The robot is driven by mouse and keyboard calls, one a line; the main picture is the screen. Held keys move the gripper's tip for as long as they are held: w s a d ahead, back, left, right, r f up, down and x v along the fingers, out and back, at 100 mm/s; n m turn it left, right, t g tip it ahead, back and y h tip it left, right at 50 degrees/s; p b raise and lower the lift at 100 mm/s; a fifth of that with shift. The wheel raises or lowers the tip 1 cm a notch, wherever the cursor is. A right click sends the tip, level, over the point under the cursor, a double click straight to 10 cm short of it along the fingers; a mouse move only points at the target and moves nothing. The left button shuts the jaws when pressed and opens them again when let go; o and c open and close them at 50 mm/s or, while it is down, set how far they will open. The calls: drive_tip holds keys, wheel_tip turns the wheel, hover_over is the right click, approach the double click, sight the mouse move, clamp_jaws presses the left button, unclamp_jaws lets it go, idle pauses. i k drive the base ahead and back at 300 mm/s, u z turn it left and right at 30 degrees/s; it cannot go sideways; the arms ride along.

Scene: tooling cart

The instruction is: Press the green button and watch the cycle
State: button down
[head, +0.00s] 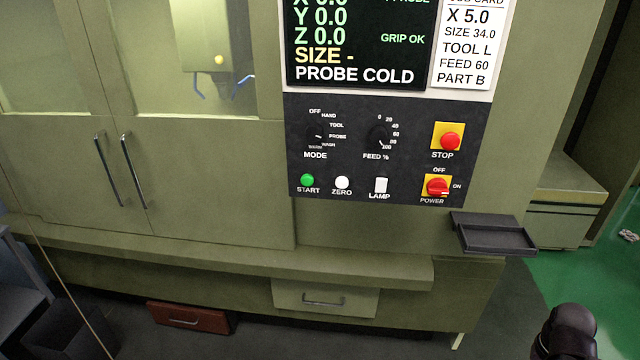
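The green START button (307,181) is at the lower left of the black control panel (345,200) in the head view, with nothing in front of it. The screen (360,45) above reads Y 0.0, Z 0.0, SIZE -, PROBE COLD and GRIP OK; its top is cut off. The machine doors (75,160) look shut, with two upright handles. Behind the window a yellow light (219,60) and blue nozzles (243,86) show. My gripper is not in view; a dark rounded part, probably of my arm, shows at the bottom right.
Beside START are the white ZERO button (342,183) and LAMP switch (381,185). Above are the MODE knob (318,137) and FEED knob (379,137). The red STOP button (450,141) and POWER switch (437,187) are right. A dark tray (495,236) juts out below.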

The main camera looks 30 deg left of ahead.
sight(307, 179)
drive_tip(key=z, duration=0.1)
drive_tip(key=k, duration=1.45)
drive_tip(key=u, duration=1.6)
drive_tip(key=i, duration=0.9)
drive_tip(key=z, duration=0.15)
